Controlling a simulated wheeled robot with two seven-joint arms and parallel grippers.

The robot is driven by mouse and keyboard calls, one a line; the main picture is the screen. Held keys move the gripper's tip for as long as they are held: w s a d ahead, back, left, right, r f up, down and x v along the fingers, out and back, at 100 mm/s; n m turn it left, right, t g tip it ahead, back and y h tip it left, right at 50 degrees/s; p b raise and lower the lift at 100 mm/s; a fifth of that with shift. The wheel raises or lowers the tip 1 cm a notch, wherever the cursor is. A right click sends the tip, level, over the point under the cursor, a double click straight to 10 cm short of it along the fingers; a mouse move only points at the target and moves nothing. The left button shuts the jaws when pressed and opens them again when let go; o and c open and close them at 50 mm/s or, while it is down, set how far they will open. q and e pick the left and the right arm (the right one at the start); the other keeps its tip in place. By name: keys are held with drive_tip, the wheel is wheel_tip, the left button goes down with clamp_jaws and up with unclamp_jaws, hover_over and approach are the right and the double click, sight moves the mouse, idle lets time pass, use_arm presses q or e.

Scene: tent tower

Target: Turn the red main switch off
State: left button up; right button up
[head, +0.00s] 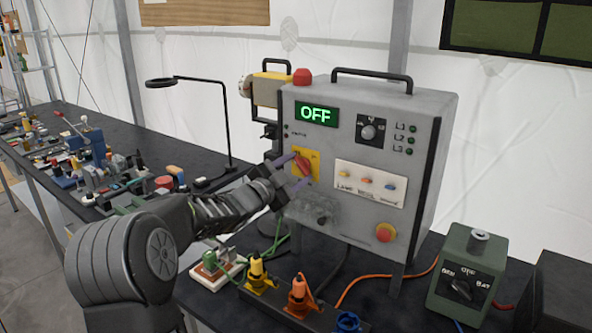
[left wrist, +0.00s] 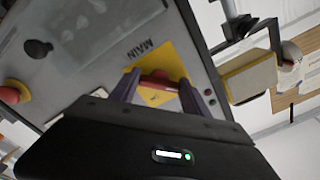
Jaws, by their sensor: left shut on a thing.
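The red main switch (head: 302,165) sits on a yellow plate (head: 314,156) on the front of a grey control box (head: 333,118). A green display (head: 316,114) above it reads OFF. My left gripper (head: 296,172) is at the switch, with its fingers on either side of the red handle and shut on it. In the left wrist view the red handle (left wrist: 158,79) lies between the two fingers, in front of the yellow plate (left wrist: 165,56) marked MAIN. The handle's exact angle is partly hidden by the fingers. My right gripper is not in view.
The box also carries a rotary knob (head: 370,131), a white panel of small toggles (head: 369,184) and a red stop button (head: 386,232). A green box (head: 466,272) stands at right. Connectors (head: 258,275) and cables lie in front. Cluttered parts (head: 90,165) cover the left table.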

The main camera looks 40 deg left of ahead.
use_arm(q)
drive_tip(key=shift+f, duration=0.1)
drive_tip(key=o, duration=1.4)
drive_tip(key=s+b, duration=0.2)
drive_tip(key=s, duration=0.6)
drive_tip(key=shift+d, duration=0.1)
